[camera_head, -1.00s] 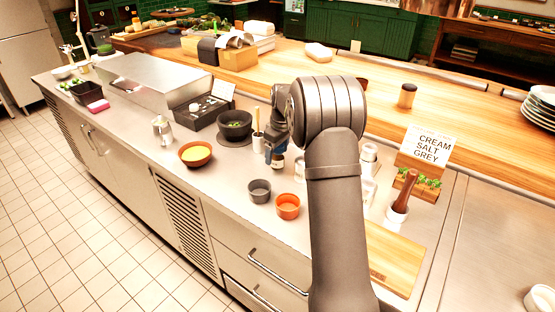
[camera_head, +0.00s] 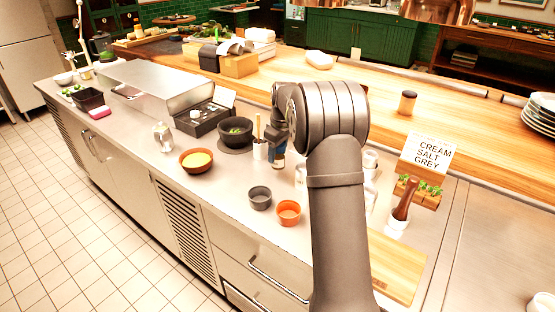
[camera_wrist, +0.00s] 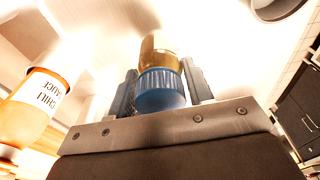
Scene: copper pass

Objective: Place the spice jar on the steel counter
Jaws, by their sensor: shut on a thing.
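The spice jar (camera_wrist: 160,90) has a ribbed blue cap and an amber body, and sits between both fingers in the wrist view. My gripper (camera_wrist: 161,78) is shut on it. In the head view the jar (camera_head: 278,162) shows as a small blue and brown shape under my gripper (camera_head: 278,148), beside the white utensil pot. My arm hides part of this area. I cannot tell whether the jar's base touches the steel counter (camera_head: 225,185).
A white utensil pot (camera_head: 260,150) stands just left of the jar. A chili sauce bottle (camera_wrist: 35,105) shows in the wrist view. Bare steel lies left of the cups.

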